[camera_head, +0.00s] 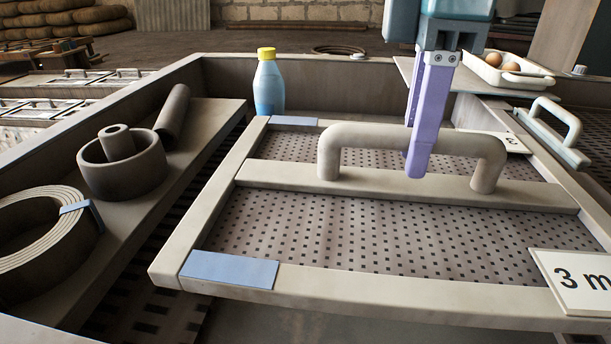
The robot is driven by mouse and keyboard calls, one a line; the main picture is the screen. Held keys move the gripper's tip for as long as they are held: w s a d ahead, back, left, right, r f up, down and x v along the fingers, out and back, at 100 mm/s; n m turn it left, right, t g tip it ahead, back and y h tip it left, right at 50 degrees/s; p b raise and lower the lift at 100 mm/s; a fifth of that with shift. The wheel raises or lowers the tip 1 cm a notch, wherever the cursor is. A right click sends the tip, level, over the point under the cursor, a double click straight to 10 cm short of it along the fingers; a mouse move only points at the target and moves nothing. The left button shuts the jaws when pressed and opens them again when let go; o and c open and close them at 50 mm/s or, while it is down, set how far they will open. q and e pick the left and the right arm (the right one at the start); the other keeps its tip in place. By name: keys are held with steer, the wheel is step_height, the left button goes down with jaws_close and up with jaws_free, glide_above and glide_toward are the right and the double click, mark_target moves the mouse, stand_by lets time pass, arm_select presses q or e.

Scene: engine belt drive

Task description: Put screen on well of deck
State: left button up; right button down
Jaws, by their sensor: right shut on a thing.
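The screen (330,232) is a pale rectangular frame with a dark perforated mesh, blue corner patches and a crossbar carrying an arched handle (350,135). A white label (578,282) reading "3 m", cut off by the picture edge, sits at its near right. My right gripper (415,150) comes down from above with purple fingers and is shut on the handle, right of its middle. The screen is over the walled deck (320,75); its frame hides most of the well. I cannot tell whether it touches the deck. My left gripper is not in view.
A left ledge holds a coiled belt (30,240), a round pulley-like part (122,165) and a tube (172,115). A blue bottle with yellow cap (268,85) stands at the far left corner. A white tray (508,75) with eggs and another handled piece (548,130) are at right.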

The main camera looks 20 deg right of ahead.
step_height(320, 180, down, 15)
steer(key=shift+r+b, duration=0.2)
steer(key=shift+b, duration=0.1)
steer(key=c, duration=0.7)
jaws_free()
steer(key=shift+f, duration=0.15)
steer(key=shift+d, duration=0.1)
step_height(320, 180, up, 12)
steer(key=shift+r+p, duration=0.15)
steer(key=shift+p, duration=0.2)
